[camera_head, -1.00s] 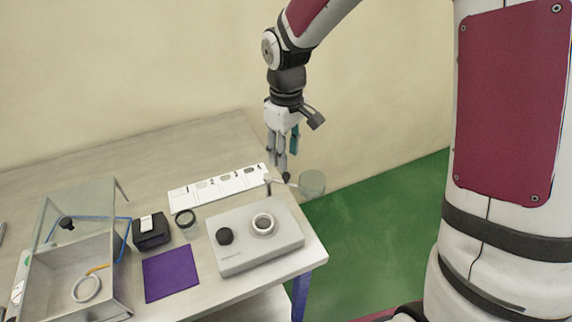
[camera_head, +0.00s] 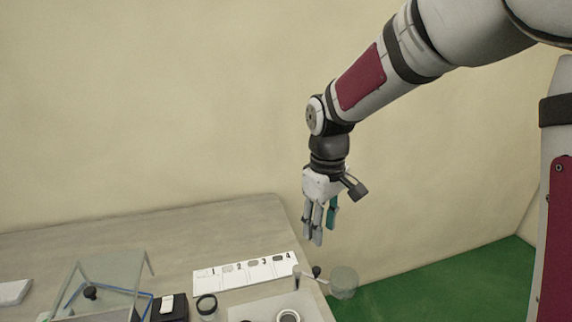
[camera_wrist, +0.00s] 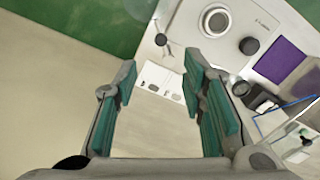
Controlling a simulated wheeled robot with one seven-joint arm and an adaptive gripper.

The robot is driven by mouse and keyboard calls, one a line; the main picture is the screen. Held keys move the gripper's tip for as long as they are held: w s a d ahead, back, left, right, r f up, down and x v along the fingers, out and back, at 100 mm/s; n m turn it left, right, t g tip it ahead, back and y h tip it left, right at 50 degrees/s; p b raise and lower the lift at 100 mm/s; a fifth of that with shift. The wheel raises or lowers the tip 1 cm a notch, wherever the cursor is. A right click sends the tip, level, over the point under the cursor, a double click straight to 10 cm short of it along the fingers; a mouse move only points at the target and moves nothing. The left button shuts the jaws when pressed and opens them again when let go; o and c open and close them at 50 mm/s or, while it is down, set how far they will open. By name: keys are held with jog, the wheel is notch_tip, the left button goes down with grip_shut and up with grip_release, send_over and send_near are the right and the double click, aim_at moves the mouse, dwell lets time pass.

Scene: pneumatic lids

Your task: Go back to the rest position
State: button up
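My gripper (camera_head: 318,238) hangs pointing down above the table's far right corner. In the head view its fingertips show just right of the far end of the numbered white card (camera_head: 245,270). In the wrist view my gripper (camera_wrist: 160,68) is open, with a clear gap between its teal finger pads and nothing held. The card also shows in the wrist view (camera_wrist: 160,80), below the gap. My arm reaches in from the upper right of the head view.
Green floor (camera_head: 440,280) lies free at right.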

jog(key=s+d+r+m+t, duration=0.2)
jog(key=s+r, duration=0.4)
jog(key=s, duration=0.5)
jog(key=s+d+r+m+t, duration=0.3)
jog(key=s+d+r+m, duration=0.2)
jog(key=s, duration=0.5)
jog(key=shift+s+r+m, duration=0.3)
jog(key=shift+s+r, duration=0.1)
jog(key=shift+r, duration=0.25)
